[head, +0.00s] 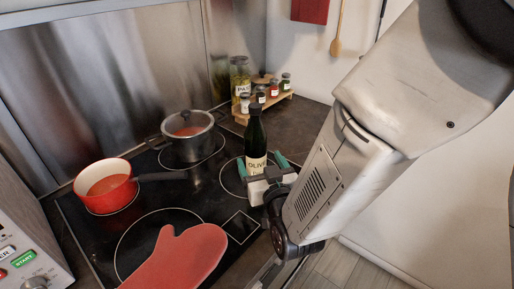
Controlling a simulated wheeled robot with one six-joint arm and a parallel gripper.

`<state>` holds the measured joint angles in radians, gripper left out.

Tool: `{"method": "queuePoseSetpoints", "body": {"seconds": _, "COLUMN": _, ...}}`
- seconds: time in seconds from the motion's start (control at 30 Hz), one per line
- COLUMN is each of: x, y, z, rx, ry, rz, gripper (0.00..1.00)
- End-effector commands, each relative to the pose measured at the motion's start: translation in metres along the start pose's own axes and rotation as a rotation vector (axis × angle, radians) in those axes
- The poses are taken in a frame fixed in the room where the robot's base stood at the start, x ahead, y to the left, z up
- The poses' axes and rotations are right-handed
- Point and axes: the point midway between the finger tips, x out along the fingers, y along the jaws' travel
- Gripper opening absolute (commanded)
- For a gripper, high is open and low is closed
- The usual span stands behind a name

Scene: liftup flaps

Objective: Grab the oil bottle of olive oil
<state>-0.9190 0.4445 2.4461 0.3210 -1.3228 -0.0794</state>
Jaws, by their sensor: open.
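The olive oil bottle (255,138) is dark with a black cap and a pale label. It stands upright on the right side of the cooktop. My gripper (265,163) is open, with one greenish finger to each side of the bottle's lower part in the picture. The gripper body hides the bottle's base. I cannot tell whether the fingers touch the bottle or how deep it sits between them.
A red pan (104,189) and a grey pot (188,138) stand on the black cooktop (205,187). A red oven mitt (180,262) lies at the front. Spice jars (261,95) stand on a wooden rack behind the bottle. A metal panel (110,80) backs the cooktop.

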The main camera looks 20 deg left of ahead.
Motion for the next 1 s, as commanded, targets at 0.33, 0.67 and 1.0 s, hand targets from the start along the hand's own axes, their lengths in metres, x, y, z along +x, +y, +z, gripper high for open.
{"method": "queuePoseSetpoints", "body": {"seconds": 0.33, "x": 0.037, "y": 0.001, "z": -0.004, "rx": 0.0, "ry": 0.012, "rz": 0.002, "gripper": 0.79}}
{"method": "queuePoseSetpoints", "body": {"seconds": 0.67, "x": 0.076, "y": 0.001, "z": -0.006, "rx": -0.002, "ry": 0.009, "rz": -0.001, "gripper": 0.79}}
{"method": "queuePoseSetpoints", "body": {"seconds": 1.0, "x": 0.076, "y": 0.001, "z": -0.007, "rx": -0.001, "ry": 0.009, "rz": -0.001, "gripper": 0.45}}
